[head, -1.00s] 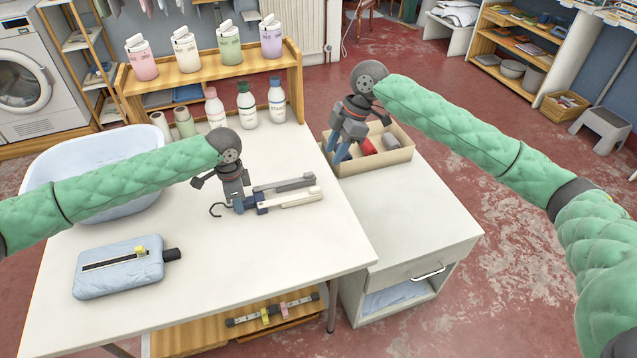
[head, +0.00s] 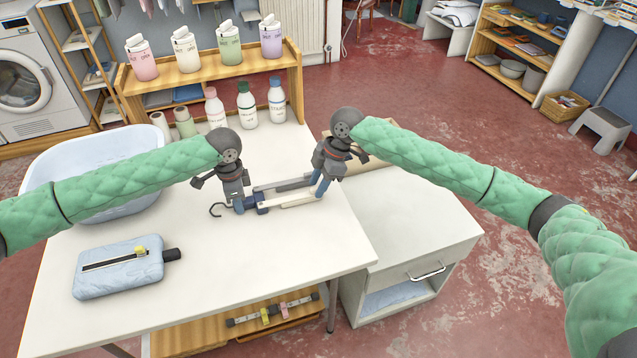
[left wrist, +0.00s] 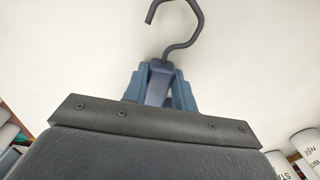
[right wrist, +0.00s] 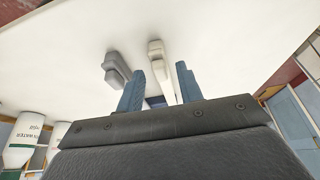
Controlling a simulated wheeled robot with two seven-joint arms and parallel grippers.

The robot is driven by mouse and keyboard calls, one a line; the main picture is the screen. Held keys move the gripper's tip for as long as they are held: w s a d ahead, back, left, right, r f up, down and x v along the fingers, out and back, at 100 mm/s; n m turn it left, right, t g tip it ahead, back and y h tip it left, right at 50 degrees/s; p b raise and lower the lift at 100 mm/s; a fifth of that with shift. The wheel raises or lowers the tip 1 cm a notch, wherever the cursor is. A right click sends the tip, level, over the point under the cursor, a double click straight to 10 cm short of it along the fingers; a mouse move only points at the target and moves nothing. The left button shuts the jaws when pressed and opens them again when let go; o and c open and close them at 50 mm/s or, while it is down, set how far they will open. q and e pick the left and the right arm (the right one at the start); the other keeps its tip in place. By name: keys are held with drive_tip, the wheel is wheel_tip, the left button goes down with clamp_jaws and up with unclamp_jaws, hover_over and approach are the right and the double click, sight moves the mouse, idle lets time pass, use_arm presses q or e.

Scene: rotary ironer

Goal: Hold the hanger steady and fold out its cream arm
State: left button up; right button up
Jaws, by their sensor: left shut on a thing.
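The hanger lies on the white table with its dark hook (head: 215,210) to the left. Its cream arm (head: 290,201) and grey arm (head: 277,187) both point right, side by side, from a navy hub (head: 261,204). My left gripper (head: 239,206) is shut on the hanger near the hook, which also shows in the left wrist view (left wrist: 180,45). My right gripper (head: 319,189) is open at the arms' far end. In the right wrist view, the cream arm (right wrist: 161,72) lies between the blue fingers, and the grey arm (right wrist: 117,70) is outside them. Contact cannot be told.
A cream bin (head: 370,155) stands behind my right gripper on a white cabinet (head: 410,225). Bottles (head: 246,104) stand at the table's back, a blue tub (head: 60,165) at back left. A pale blue pad (head: 118,268) lies front left. The front right table is clear.

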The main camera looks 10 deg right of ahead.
drive_tip(key=shift+c, duration=0.5)
clamp_jaws()
drive_tip(key=shift+s, duration=0.15)
drive_tip(key=shift+s+m, duration=0.3)
drive_tip(key=shift+s, duration=0.1)
drive_tip(key=s+m, duration=0.2)
drive_tip(key=s, duration=0.1)
drive_tip(key=s+a+m+t, duration=0.1)
drive_tip(key=s+m, duration=0.1)
drive_tip(key=s, duration=0.1)
drive_tip(key=s+a+m+t, duration=0.1)
drive_tip(key=s+m, duration=0.1)
drive_tip(key=s, duration=0.1)
drive_tip(key=s+a+m+t+h, duration=0.1)
drive_tip(key=s+a+m, duration=0.2)
drive_tip(key=a+m, duration=0.1)
drive_tip(key=s+a+m+t+h, duration=0.1)
drive_tip(key=s+a+m, duration=0.2)
drive_tip(key=s+m, duration=0.1)
drive_tip(key=shift+a+r, duration=0.1)
drive_tip(key=shift+a, duration=0.25)
drive_tip(key=shift+s+a+m+t+h, duration=0.15)
drive_tip(key=shift+s+a+m+h, duration=0.15)
drive_tip(key=shift+a+m, duration=0.4)
drive_tip(key=shift+s+a+m+t+h, duration=0.2)
drive_tip(key=shift+a+m+h, duration=0.1)
drive_tip(key=shift+a+m, duration=0.35)
drive_tip(key=shift+a+r, duration=0.1)
